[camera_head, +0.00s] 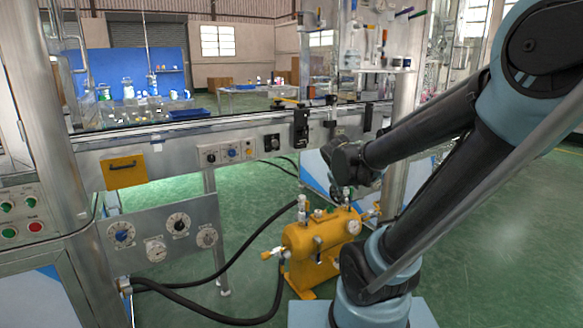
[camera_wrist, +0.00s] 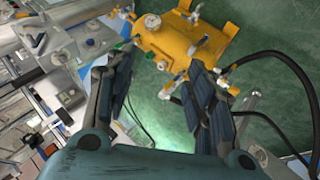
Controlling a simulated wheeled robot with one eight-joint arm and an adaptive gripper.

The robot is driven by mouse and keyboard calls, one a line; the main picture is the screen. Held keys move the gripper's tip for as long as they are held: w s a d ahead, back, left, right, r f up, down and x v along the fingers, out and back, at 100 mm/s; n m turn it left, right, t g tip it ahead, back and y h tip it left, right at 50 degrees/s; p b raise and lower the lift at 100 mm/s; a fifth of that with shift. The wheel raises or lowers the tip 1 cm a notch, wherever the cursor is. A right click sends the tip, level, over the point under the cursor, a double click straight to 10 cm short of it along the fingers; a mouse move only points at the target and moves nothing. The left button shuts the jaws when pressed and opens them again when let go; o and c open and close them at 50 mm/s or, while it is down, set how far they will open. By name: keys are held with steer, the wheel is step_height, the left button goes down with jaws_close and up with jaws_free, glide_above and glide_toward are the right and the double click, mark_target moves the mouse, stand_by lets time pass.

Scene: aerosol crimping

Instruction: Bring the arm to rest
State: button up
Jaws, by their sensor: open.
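My arm (camera_head: 470,160) reaches in from the right in the head view, folded at the elbow. Its dark wrist end (camera_head: 350,165) hangs above the yellow tank unit and in front of the conveyor. In the wrist view my gripper (camera_wrist: 161,65) is open, with its two dark fingers apart and nothing between them. The fingertips point toward the yellow unit (camera_wrist: 185,40) and the green floor. I cannot tell the fingers clearly in the head view.
The yellow tank unit (camera_head: 318,243) with valves stands on the floor below my wrist, with black hoses (camera_head: 245,255) running from it. A steel conveyor (camera_head: 185,155) with dials crosses behind. A control panel (camera_head: 30,215) stands at left. Green floor (camera_head: 490,240) is open at right.

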steer(key=s+f+m+g+y, duration=0.1)
steer(key=s+f+m+g, duration=0.1)
steer(key=s, duration=0.7)
steer(key=s+f+m+g+y, duration=0.2)
steer(key=s+f+m+g, duration=0.1)
steer(key=s, duration=0.7)
steer(key=shift+s+f+m+g, duration=0.3)
steer(key=shift+f+m, duration=0.5)
steer(key=shift+m, duration=0.3)
